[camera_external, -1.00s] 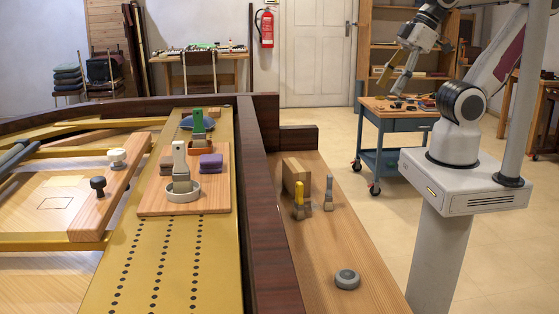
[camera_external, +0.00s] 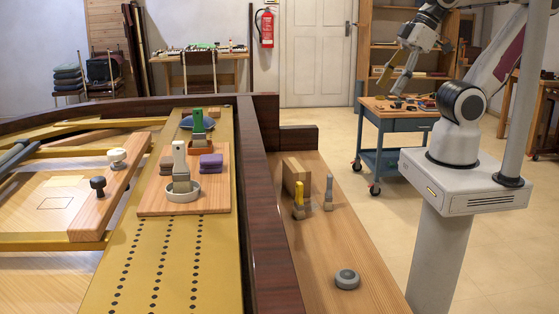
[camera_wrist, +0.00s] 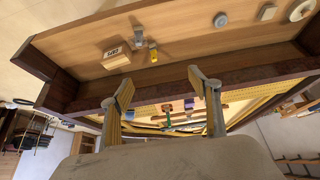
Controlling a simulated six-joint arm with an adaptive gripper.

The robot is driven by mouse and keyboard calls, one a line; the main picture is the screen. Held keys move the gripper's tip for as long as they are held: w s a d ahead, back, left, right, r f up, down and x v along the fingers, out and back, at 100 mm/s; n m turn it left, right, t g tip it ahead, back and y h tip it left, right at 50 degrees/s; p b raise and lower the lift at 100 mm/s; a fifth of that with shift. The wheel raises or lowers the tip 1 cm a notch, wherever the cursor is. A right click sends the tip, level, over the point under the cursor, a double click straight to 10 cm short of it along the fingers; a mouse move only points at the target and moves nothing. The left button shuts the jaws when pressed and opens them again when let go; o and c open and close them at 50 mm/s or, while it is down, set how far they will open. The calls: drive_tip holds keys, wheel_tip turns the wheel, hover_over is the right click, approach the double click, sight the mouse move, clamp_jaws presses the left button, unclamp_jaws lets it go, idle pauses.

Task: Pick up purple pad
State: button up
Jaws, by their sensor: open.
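The purple pad (camera_external: 211,163) lies on a wooden board (camera_external: 222,204) on the gold piano frame, to the right of a grey-brown pad (camera_external: 167,165). It shows small and upside down in the wrist view (camera_wrist: 189,103), beyond my fingers. My gripper (camera_external: 393,79) is at the upper right of the external view, well apart from the pad. In the wrist view my gripper (camera_wrist: 160,77) has its two fingers spread, with nothing held between them.

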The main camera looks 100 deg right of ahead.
drive_tip(key=shift+c, duration=0.7)
drive_tip(key=shift+w, duration=0.1)
drive_tip(key=t+y, duration=0.1)
drive_tip(key=t, duration=0.4)
hover_over(243, 159)
drive_tip(key=s+d, duration=0.2)
drive_tip(key=s, duration=0.6)
wheel_tip(243, 159, down, 6)
drive_tip(key=r, duration=0.1)
drive_tip(key=w+f+t, duration=0.1)
drive_tip(key=w+f, duration=0.1)
drive_tip(key=w+a+f, duration=0.1)
drive_tip(key=w+f, duration=0.1)
drive_tip(key=w, duration=0.1)
drive_tip(key=w+f+t, duration=0.1)
drive_tip(key=w+f, duration=0.1)
drive_tip(key=f, duration=0.1)
drive_tip(key=shift+w+a+f+t+h, duration=0.1)
drive_tip(key=shift+w+a+t+h, duration=0.05)
drive_tip(key=shift+a+t+h, duration=0.2)
drive_tip(key=shift+w+a+f, duration=0.1)
drive_tip(key=shift+w+f, duration=0.2)
drive_tip(key=shift+f, duration=0.05)
